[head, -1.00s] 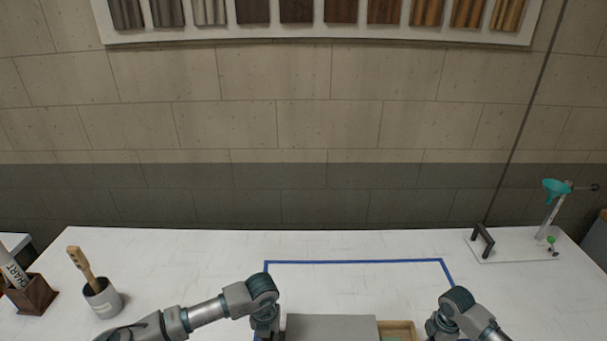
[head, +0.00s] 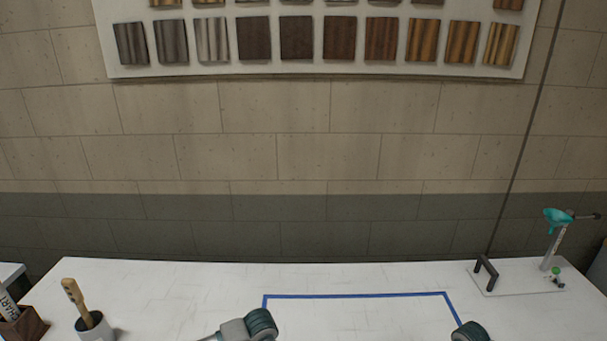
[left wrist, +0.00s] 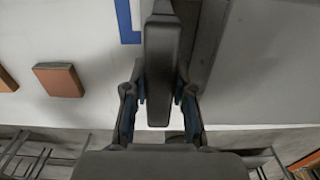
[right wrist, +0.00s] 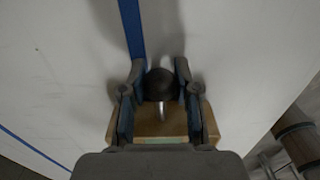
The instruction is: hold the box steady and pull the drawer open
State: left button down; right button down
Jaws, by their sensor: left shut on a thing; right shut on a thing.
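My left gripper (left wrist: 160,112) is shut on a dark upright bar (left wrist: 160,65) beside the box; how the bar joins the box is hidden. In the right wrist view, the drawer (right wrist: 155,128) shows as a light wooden piece. Its dark round knob (right wrist: 160,83) is between the fingers of my right gripper (right wrist: 160,92), which is shut on it. The box and drawer lie below the head view, so how far the drawer is out cannot be told.
Blue tape (head: 355,295) outlines an area on the white table (head: 180,285). A brush cup (head: 95,328) and a brown holder (head: 22,327) stand at left. The table behind my arms is clear.

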pick_arm(q)
jog(key=shift+a, duration=0.1)
pick_arm(e)
jog(key=shift+d, duration=0.3)
jog(key=c, duration=0.8)
grip_release()
jog(key=shift+o, duration=0.2)
notch_tip(320, 180, up, 12)
jog(key=shift+f, duration=0.1)
pick_arm(q)
jog(key=c, duration=0.9)
grip_release()
jog(key=shift+o, duration=0.2)
